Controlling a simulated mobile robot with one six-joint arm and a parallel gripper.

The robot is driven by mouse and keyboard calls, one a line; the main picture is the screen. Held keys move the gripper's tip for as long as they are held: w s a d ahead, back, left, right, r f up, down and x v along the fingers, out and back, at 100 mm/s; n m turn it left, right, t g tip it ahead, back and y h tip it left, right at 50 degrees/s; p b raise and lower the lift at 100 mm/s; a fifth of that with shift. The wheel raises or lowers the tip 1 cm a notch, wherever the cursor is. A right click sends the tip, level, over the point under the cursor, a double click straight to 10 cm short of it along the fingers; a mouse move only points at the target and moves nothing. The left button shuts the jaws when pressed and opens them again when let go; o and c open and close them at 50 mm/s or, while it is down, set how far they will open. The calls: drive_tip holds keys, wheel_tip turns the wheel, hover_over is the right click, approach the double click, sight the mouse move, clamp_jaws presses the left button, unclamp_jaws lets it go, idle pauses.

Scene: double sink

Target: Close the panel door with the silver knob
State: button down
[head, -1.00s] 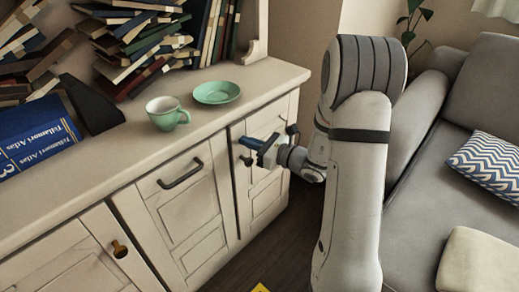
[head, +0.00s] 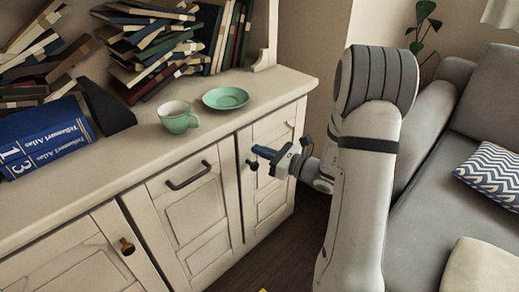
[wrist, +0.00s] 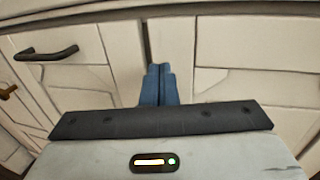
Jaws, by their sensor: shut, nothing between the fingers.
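The cabinet's right panel door (head: 274,195) is cream, with a small dark-looking round knob (head: 253,164) near its upper left edge. I cannot tell that the knob is silver. The door looks about flush with the cabinet front; a slight gap is hard to judge. My gripper (head: 257,151) is shut and empty, its blue fingers pointing at the door's upper left part, close to the knob. In the wrist view the fingertips (wrist: 159,69) sit just right of a dark vertical seam. I cannot tell whether they touch the door. The knob is not visible there.
The middle door has a black bar handle (head: 191,177), and the left door a brass knob (head: 127,246). A green cup (head: 178,118), a saucer (head: 225,98) and books (head: 45,140) stand on the top. A grey sofa (head: 450,170) is at the right. Floor shows between.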

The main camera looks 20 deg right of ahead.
drive_tip(key=s+d+p, duration=0.2)
drive_tip(key=s+d, duration=0.3)
drive_tip(key=s, duration=0.4)
drive_tip(key=s+a+r+n+g+h+p, duration=0.2)
drive_tip(key=s+a+r+n+g+p, duration=1.05)
drive_tip(key=r+n, duration=0.3)
drive_tip(key=s+d+r+n+t+h+p, duration=0.1)
drive_tip(key=s+d+r+n+h+p, duration=0.1)
drive_tip(key=r+n+h+p, duration=0.3)
drive_tip(key=s+d+r+n+t+h+p, duration=0.1)
drive_tip(key=s+d+r+n+h+p, duration=0.1)
drive_tip(key=r+n+h+p, duration=0.3)
wheel_tip(320, 180, up, 7)
drive_tip(key=d+n+p, duration=0.1)
drive_tip(key=p, duration=0.2)
drive_tip(key=shift+s+d+r+n+h, duration=0.15)
drive_tip(key=shift+d+r+n+h, duration=0.1)
drive_tip(key=shift+n+h, duration=0.1)
